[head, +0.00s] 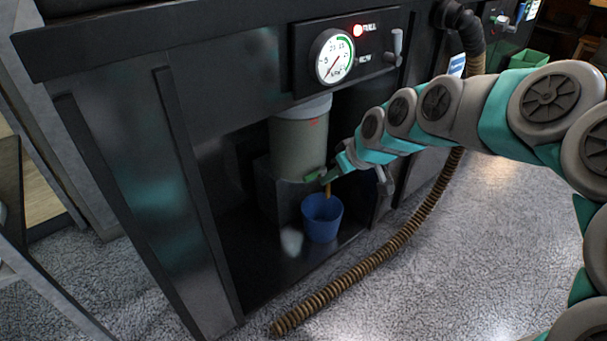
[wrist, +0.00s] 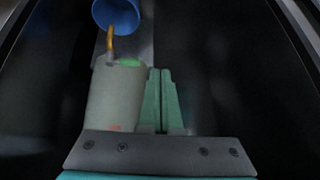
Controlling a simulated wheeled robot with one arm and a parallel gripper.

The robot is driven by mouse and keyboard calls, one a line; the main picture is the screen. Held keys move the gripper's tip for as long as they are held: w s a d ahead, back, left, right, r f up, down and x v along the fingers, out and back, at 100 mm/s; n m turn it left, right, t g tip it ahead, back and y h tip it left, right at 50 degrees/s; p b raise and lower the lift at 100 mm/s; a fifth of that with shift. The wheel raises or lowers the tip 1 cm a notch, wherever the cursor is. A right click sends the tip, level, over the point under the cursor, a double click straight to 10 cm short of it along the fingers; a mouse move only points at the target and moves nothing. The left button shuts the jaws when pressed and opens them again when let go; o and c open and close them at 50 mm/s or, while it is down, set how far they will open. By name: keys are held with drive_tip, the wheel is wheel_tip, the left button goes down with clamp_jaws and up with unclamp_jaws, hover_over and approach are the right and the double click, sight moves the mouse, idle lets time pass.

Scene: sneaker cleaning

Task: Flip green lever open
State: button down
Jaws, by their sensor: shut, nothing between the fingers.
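The green lever (head: 314,175) sits low on the front of a grey canister (head: 299,140). In the wrist view the lever (wrist: 130,62) lies crosswise at the canister's end (wrist: 113,100), beside an orange-brown spout (wrist: 110,41). My gripper (head: 331,177) is close to the lever's right side in the head view. In the wrist view its two green fingers (wrist: 161,72) are shut together and empty, next to the canister. I cannot tell whether the fingertips touch the lever. The fingers partly hide the lever area in the head view.
A blue bucket (head: 322,218) stands below the spout (head: 327,190) inside the dark cabinet bay. A round gauge (head: 334,57) and a lit red lamp (head: 358,30) are on the panel above. A ribbed brown hose (head: 400,240) lies along the floor at the right.

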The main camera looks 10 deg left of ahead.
drive_tip(key=t+y, duration=0.1)
approach(314, 177)
drive_tip(key=a, duration=0.1)
drive_tip(key=s+a+r, duration=0.1)
drive_tip(key=a+r, duration=0.1)
drive_tip(key=shift+s+n, duration=0.3)
drive_tip(key=shift+n, duration=0.1)
drive_tip(key=b+x, duration=0.1)
drive_tip(key=x, duration=0.9)
drive_tip(key=shift+w, duration=0.2)
